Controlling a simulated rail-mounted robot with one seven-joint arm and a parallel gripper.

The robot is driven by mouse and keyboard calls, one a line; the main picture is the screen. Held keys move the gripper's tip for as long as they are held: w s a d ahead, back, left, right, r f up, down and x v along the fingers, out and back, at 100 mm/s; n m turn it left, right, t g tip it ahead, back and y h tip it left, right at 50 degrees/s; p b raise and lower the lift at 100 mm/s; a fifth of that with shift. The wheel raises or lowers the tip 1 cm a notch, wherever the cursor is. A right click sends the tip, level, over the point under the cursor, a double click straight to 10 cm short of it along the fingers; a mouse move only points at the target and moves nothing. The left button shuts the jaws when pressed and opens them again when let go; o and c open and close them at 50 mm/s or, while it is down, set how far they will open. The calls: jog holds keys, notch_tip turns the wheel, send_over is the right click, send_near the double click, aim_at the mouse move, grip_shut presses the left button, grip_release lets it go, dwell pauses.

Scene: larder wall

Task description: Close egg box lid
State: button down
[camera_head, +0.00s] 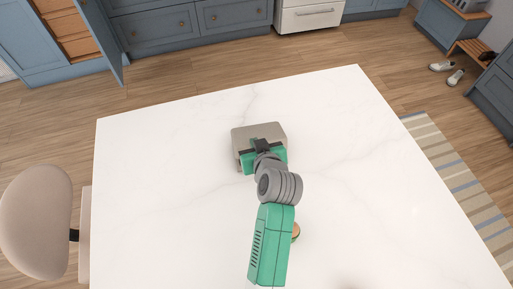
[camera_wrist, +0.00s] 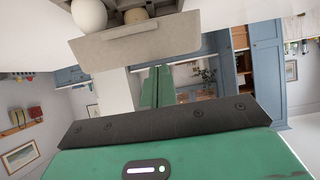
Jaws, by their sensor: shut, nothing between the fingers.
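The egg box (camera_head: 270,129) is a grey-beige carton near the middle of the white table, partly hidden by my gripper. In the wrist view a grey-beige panel of the egg box (camera_wrist: 135,42) fills the upper part. A white egg (camera_wrist: 89,14) and a tan egg (camera_wrist: 135,15) show beyond its edge, so the box is at least partly open. My gripper is over the near side of the box in the head view. Its green fingers (camera_wrist: 157,87) are together and empty, with the tips close to the panel in the wrist view; I cannot tell whether they touch it.
A small round brownish item (camera_head: 296,231) is partly hidden beside my arm. A beige chair (camera_head: 38,222) stands at the left edge. Blue cabinets (camera_head: 190,30) are beyond the table.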

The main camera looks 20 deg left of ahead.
jog(key=s+d+f, duration=0.1)
jog(key=s+d, duration=0.5)
jog(key=s, duration=0.1)
jog(key=shift+b, duration=0.35)
jog(key=w+d+r+m+t+h, duration=0.1)
jog(key=w+d+r+t, duration=0.2)
jog(key=r, duration=1)
jog(key=d+r+m+t+h, duration=0.25)
jog(key=r+t, duration=0.25)
jog(key=r, duration=0.9)
jog(key=s+d+r+m+t+h, duration=0.25)
jog(key=s+r, duration=0.25)
jog(key=r, duration=0.3)
jog(key=s+d+r+m+t+h, duration=0.1)
jog(key=s+d+r+t, duration=0.2)
jog(key=r, duration=0.6)
jog(key=s+d+r+m+t+h, duration=0.1)
jog(key=s+r+t, duration=0.2)
jog(key=s+r, duration=0.4)
notch_tip(320, 180, up, 24)
jog(key=w+p, duration=0.2)
jog(key=p, duration=2.1)
jog(key=shift+w+f+g+y, duration=0.15)
jog(key=shift+w+g+y, duration=0.15)
jog(key=shift+g, duration=0.05)
